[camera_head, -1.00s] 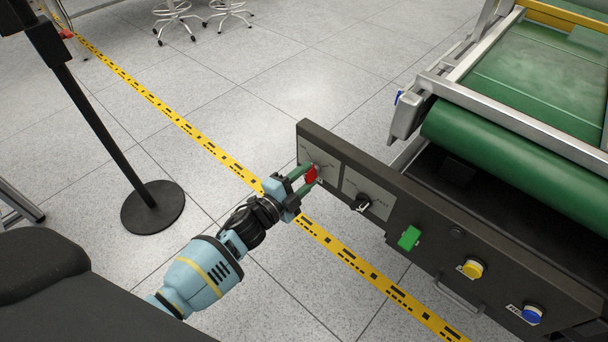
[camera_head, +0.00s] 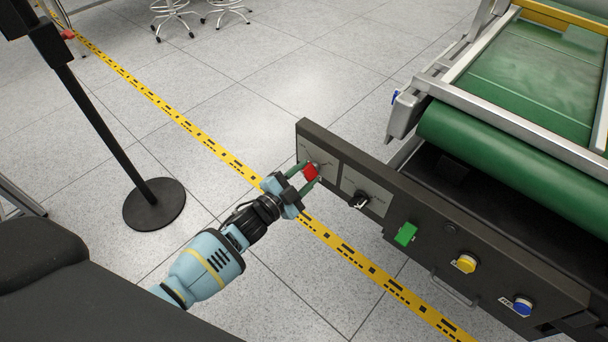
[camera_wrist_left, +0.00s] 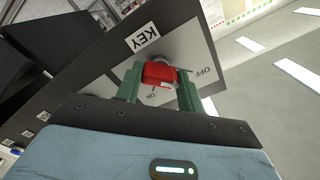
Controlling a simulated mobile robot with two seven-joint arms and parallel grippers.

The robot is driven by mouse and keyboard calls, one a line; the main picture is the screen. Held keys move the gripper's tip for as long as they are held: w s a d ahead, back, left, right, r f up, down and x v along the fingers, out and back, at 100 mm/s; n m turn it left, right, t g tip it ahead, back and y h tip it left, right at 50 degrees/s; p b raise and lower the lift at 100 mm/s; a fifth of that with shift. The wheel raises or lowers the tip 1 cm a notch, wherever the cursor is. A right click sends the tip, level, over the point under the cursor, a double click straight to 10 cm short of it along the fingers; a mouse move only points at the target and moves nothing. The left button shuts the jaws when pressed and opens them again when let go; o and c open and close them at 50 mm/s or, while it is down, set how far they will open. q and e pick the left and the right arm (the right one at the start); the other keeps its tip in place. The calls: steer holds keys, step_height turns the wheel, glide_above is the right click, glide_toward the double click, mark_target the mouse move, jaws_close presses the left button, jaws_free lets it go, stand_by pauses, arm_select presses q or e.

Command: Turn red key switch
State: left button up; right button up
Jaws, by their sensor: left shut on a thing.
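The red key switch (camera_head: 311,173) sits on a light plate (camera_head: 321,158) at the left end of the dark control panel (camera_head: 412,207). My left gripper (camera_head: 309,175) is shut on the red key, with a green finger on each side of it. In the left wrist view the red key (camera_wrist_left: 158,74) is between the two green fingers of the left gripper (camera_wrist_left: 160,84), in front of a plate marked KEY, OFF and ON. The wrist camera appears rolled relative to the panel. My right gripper is not in view.
To the right along the panel are a black selector knob (camera_head: 359,201), a green button (camera_head: 405,234), a yellow button (camera_head: 466,263) and a blue button (camera_head: 522,306). A green conveyor roller (camera_head: 500,150) is behind the panel. A black post base (camera_head: 154,204) stands left on open floor.

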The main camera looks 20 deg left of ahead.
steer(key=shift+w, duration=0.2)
arm_select(q)
steer(key=o, duration=1)
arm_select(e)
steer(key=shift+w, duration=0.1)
arm_select(q)
steer(key=p+v, duration=0.1)
steer(key=v, duration=0.7)
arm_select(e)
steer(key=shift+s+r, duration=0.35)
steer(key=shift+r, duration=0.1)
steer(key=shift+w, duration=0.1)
